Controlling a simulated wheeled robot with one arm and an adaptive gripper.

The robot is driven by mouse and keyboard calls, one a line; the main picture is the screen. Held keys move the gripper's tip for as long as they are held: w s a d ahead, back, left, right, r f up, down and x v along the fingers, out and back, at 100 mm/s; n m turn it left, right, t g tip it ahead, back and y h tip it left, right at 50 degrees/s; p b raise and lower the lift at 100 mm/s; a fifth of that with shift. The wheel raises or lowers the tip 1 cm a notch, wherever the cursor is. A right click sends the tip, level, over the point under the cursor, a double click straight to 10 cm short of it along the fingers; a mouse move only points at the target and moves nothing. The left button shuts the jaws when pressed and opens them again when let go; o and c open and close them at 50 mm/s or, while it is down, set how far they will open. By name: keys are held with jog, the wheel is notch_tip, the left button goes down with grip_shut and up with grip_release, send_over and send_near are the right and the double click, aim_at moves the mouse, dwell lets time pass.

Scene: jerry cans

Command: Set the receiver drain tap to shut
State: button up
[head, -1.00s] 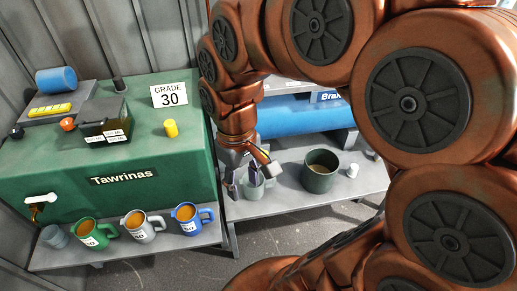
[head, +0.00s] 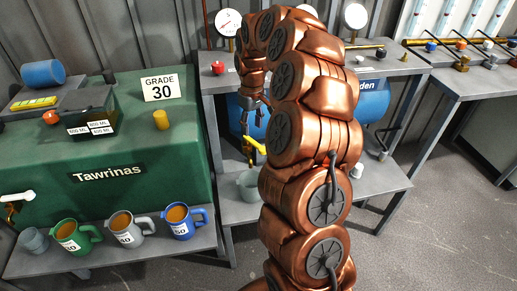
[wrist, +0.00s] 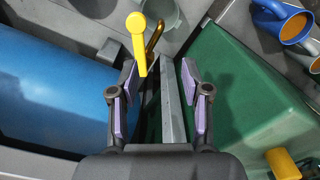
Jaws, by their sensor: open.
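The drain tap has a yellow lever (wrist: 139,45) beside a bent brass pipe (wrist: 155,38) near the blue receiver tank (wrist: 50,85). In the head view the yellow lever (head: 255,144) sits low by the tank (head: 370,103), angled down to the right. My gripper (wrist: 158,72) is open and empty, with purple pads on its fingers. In the wrist view the lever's lower end lies near the left fingertip; I cannot tell whether they touch. In the head view my gripper (head: 248,117) is just above the lever. My arm hides much of the tank.
A grey mug (head: 250,187) stands on the shelf below the tap. The green Tawrinas machine (head: 150,185) is close on the left, with several filled mugs on its front ledge. Gauges (head: 228,22) stand above the tank. Open floor lies at the front right.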

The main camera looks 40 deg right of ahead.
aim_at(259, 146)
jog(key=d+f, duration=0.1)
jog(key=w+d+f, duration=0.1)
jog(key=d+f, duration=0.1)
jog(key=shift+d, duration=0.2)
notch_tip(259, 146, down, 8)
jog(key=shift+r, duration=0.25)
grip_shut()
dwell(0.3)
dwell(0.3)
